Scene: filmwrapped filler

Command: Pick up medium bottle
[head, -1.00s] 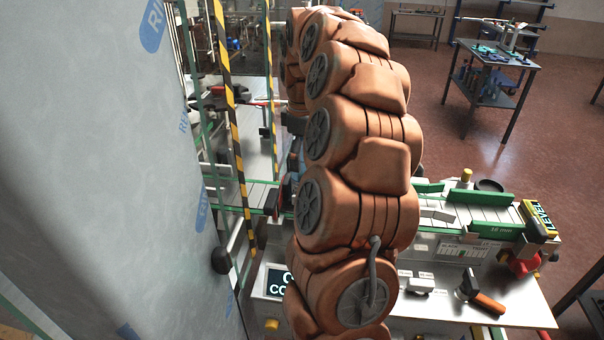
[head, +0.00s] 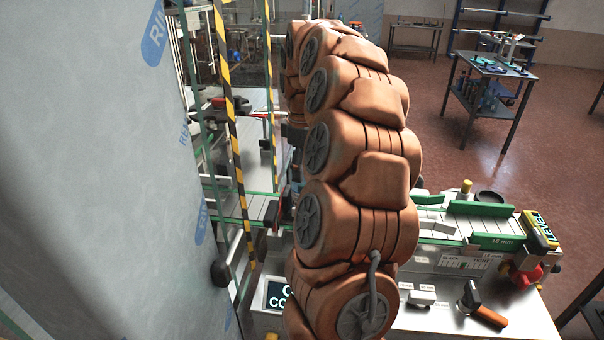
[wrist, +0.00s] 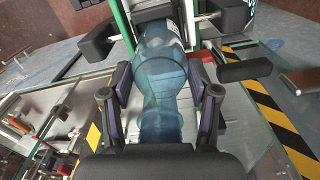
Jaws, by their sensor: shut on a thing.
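The bottle (wrist: 162,75) is blue and translucent, and it shows in the wrist view between the fingers of my gripper (wrist: 160,98). The gripper is shut on it, with one dark finger pad at each side. The bottle's far end reaches toward the top of the picture, where a pale label shows. In the head view my brown arm covers the gripper and most of the bottle.
Green-edged conveyor rails (head: 480,222) run to the right of my arm. A yellow-black striped post (head: 232,130) and a large grey panel (head: 90,180) stand close at the left.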

